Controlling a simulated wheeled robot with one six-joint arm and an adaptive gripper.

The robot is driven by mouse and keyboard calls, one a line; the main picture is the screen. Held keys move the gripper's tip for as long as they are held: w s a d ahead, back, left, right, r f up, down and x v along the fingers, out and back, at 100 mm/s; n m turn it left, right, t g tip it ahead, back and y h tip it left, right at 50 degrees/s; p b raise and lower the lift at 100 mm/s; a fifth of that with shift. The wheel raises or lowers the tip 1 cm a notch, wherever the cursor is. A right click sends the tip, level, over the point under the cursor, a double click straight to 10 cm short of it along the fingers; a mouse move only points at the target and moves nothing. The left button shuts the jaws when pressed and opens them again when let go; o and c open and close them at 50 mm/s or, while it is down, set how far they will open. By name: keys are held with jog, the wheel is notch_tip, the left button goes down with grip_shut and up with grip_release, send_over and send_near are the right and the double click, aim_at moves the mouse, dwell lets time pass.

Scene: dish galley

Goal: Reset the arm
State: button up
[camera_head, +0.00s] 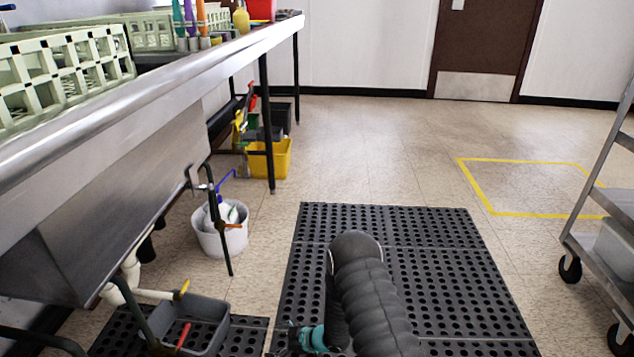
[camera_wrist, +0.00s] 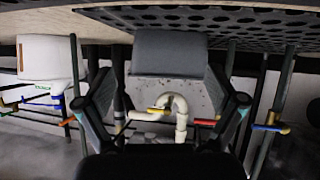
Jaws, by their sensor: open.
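My arm (camera_head: 372,290) reaches down over the black rubber mat (camera_head: 445,275) in the head view, bent at its rounded joint. My gripper (camera_head: 308,338) shows only in part low in that view, with a teal piece beside the arm. In the wrist view my gripper (camera_wrist: 168,100) has its two fingers wide apart, with nothing held between them. The wrist picture looks upside down, with the mat at its top. A grey tub (camera_wrist: 170,50) appears beyond the fingers, and white drain pipes (camera_wrist: 175,110) show between them.
The steel counter (camera_head: 150,80) with pale green racks (camera_head: 60,75) runs along the left. The grey tub (camera_head: 205,322), a white bucket (camera_head: 220,240) and a yellow bucket (camera_head: 270,160) stand below it. A wheeled cart (camera_head: 592,235) is at right. Floor beyond the mat is clear.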

jog(key=shift+v, duration=1)
